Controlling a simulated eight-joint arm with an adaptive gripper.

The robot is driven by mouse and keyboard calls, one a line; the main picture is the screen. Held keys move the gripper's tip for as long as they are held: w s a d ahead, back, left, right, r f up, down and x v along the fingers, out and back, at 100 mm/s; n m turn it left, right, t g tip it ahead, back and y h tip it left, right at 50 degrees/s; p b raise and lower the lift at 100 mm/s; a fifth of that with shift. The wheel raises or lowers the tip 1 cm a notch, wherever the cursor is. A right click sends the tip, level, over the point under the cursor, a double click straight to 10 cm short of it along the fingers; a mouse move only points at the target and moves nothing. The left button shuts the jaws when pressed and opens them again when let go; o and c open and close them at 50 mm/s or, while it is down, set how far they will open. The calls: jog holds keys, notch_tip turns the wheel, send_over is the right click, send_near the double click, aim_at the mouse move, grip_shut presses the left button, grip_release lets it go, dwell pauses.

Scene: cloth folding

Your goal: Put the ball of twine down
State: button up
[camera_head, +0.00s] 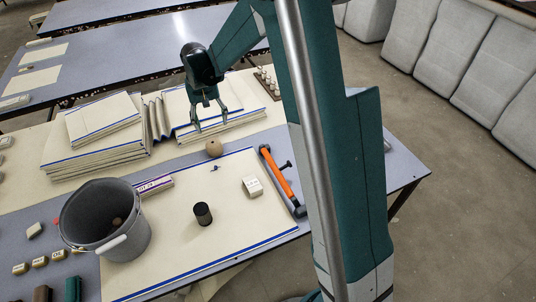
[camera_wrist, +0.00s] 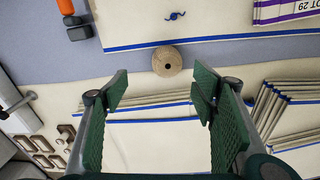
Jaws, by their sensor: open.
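The ball of twine (camera_head: 214,148) is a small tan ball. It rests on the grey table strip by the far edge of the cream cloth (camera_head: 165,250). The wrist view shows the twine (camera_wrist: 167,62) with a dark hole in its middle, beyond my fingertips and touching neither. My gripper (camera_head: 210,125) is open and empty, above the folded cloth stack just behind the twine. In the wrist view its two green-padded fingers (camera_wrist: 160,90) stand wide apart.
A dark cylinder (camera_head: 202,213), a white block (camera_head: 252,187) and an orange-handled tool (camera_head: 280,175) are on or beside the cloth. Folded cloth stacks (camera_head: 95,150) lie behind. The cloth's middle has free room.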

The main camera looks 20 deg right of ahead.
jog(key=s+d+r+t, duration=0.2)
jog(key=s+r, duration=0.7)
jog(key=s, duration=0.1)
jog(key=s+d+r+t, duration=0.1)
jog(key=s+d+r, duration=0.2)
jog(key=s+r, duration=0.6)
jog(key=s+d+t, duration=0.1)
jog(key=s, duration=0.9)
jog(key=s+d+n+t, duration=0.1)
jog(key=s+t, duration=0.1)
jog(key=s, duration=0.9)
jog(key=shift+s+d+f+n+t+y, duration=0.25)
jog(key=shift+d+f+n+t+y, duration=0.1)
jog(key=shift+f, duration=0.1)
